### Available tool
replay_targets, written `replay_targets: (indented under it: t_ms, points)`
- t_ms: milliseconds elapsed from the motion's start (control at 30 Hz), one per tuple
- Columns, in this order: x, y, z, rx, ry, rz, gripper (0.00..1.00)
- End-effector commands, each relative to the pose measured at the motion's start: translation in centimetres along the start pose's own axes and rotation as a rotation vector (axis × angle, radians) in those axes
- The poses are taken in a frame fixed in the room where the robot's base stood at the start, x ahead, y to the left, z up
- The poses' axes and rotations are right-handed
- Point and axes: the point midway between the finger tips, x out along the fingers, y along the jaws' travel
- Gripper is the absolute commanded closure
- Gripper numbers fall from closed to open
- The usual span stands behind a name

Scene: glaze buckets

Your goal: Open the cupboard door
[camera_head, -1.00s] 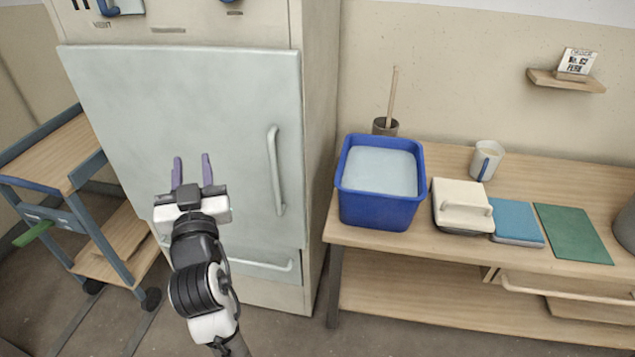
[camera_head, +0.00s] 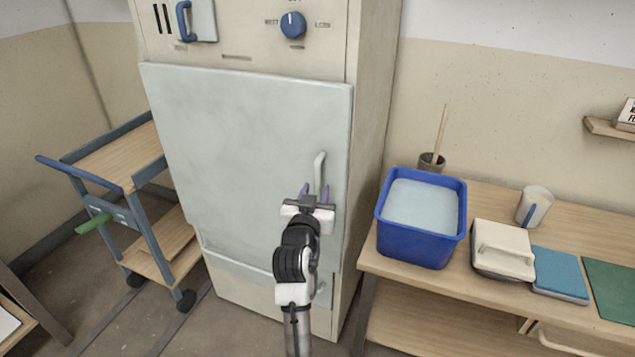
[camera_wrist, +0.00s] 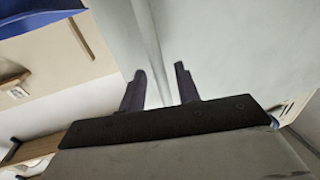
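The cupboard (camera_head: 365,150) is a tall beige cabinet with a large pale grey-green door (camera_head: 240,140). The door looks shut. Its upright pale handle (camera_head: 319,172) is near the door's right edge. My gripper (camera_head: 315,190) is at the handle's lower part, which it partly hides. In the wrist view, my gripper (camera_wrist: 160,72) has its two dark fingers apart, pointing at the door. A pale upright strip that looks like the handle (camera_wrist: 150,40) runs between them. A gap shows beside the right finger, and I cannot tell whether either finger touches the handle.
A blue cart (camera_head: 125,185) stands left of the cupboard. At the right, a wooden bench (camera_head: 385,265) holds a blue bucket (camera_head: 415,240), a cream lidded box (camera_head: 500,265), and a mug (camera_head: 533,205). A blue knob (camera_head: 292,25) sits above the door. The floor before the cupboard shows clear.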

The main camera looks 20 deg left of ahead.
Motion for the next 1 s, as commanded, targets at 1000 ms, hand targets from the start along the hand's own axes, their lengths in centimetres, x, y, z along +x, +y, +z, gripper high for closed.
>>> replay_targets:
  t_ms: [1000]
  points:
    - [2.5,0.0,0.0,-0.001,0.001,0.000,1.00]
